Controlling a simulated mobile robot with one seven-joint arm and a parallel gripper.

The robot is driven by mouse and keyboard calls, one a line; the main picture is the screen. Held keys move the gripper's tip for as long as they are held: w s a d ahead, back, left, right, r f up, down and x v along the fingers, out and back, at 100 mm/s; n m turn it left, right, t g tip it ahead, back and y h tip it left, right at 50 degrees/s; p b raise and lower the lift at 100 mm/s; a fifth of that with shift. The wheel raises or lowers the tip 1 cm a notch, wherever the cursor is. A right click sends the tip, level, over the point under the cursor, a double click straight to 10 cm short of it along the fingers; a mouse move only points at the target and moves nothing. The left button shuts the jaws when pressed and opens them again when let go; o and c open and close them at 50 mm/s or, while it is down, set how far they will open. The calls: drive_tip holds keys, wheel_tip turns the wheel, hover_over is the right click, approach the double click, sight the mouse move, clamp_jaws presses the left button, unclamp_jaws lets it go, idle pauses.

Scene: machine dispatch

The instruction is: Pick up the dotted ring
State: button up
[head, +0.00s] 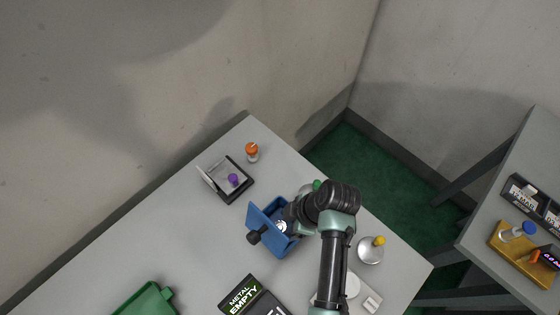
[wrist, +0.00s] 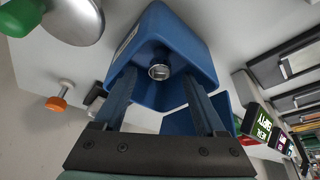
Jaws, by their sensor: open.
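A small metallic ring-like piece (wrist: 159,72) sits inside the blue box (wrist: 178,28) in the wrist view. I cannot make out dots on it, so I cannot tell if it is the dotted ring. My gripper (wrist: 158,82) is open, with one finger on each side of this piece and the tips reaching into the box. I cannot tell whether the fingers touch it. In the head view the blue box (head: 268,244) stands on the table, and a small pale piece (head: 282,227) shows in it. My gripper (head: 292,217) is over the box, partly hidden by my arm.
A grey tray with a purple knob (head: 233,180) and an orange-topped peg (head: 252,152) stand behind the box. A yellow-knobbed metal disc (head: 370,250) is at right. A "METAL EMPTY" sign (head: 240,294) and green bin (head: 146,300) are in front. The table's left part is clear.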

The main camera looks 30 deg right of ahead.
drive_tip(key=shift+w+a+f, duration=0.15)
drive_tip(key=shift+a+f, duration=0.05)
drive_tip(key=shift+f, duration=0.4)
drive_tip(key=shift+c, duration=0.3)
clamp_jaws()
